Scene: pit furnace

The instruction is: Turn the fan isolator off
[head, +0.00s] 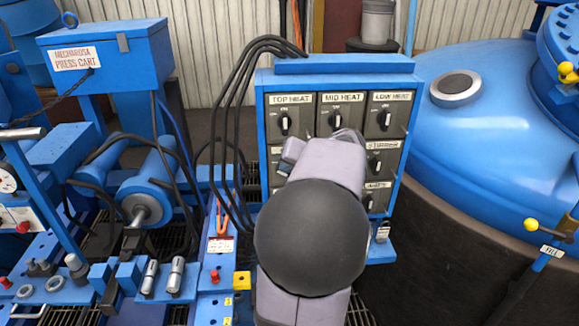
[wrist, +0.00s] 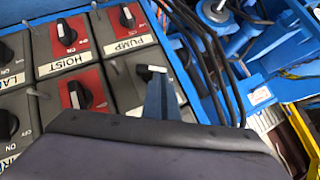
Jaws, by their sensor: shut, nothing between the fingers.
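The isolator panel (head: 340,82) stands as a blue cabinet with rows of dark rotary switches. No label reading FAN is legible in either view. In the wrist view, a HOIST label (wrist: 62,63) and a PUMP label (wrist: 130,45) are readable, with red plates by them. A black rotary switch (wrist: 144,73) with a light pointer tip, on a grey plate, sits below the PUMP label. My gripper (wrist: 163,97) is shut and empty. Its fingers overlap the right side of that switch; I cannot tell if they touch.
Other switches, including TOP HEAT (head: 284,122), MID HEAT (head: 335,119) and LOW HEAT (head: 384,119), surround the area closely. Thin pegs stick out between the plates. Black cables (head: 240,110) loop at the panel's left. A large blue vessel (head: 480,125) stands to the right.

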